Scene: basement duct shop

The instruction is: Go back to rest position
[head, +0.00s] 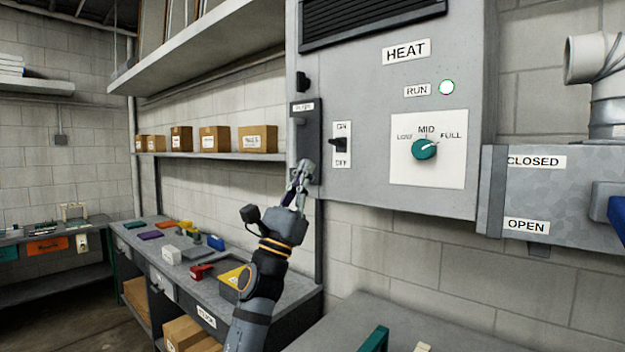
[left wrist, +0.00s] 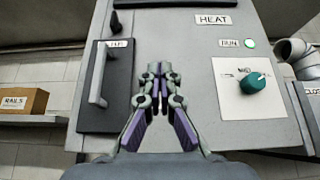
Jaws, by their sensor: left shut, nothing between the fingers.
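My left gripper (head: 302,170) is in front of the lower left part of the grey HEAT cabinet (head: 375,100), its fingers pointing up. In the left wrist view its fingers (left wrist: 159,72) are together and empty, in front of the cabinet face. They are to the right of a dark panel with a grey bar handle (left wrist: 98,75). In the head view they overlap the lower end of that panel (head: 304,108); I cannot tell whether they touch anything. My right gripper is not in view.
The cabinet carries an ON/OFF switch (head: 341,146), a teal knob (head: 424,149) and a bright RUN light (head: 446,87). A workbench (head: 215,266) with small coloured parts stands below left. A shelf (head: 220,156) holds several cardboard boxes. A damper box (head: 560,195) is at right.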

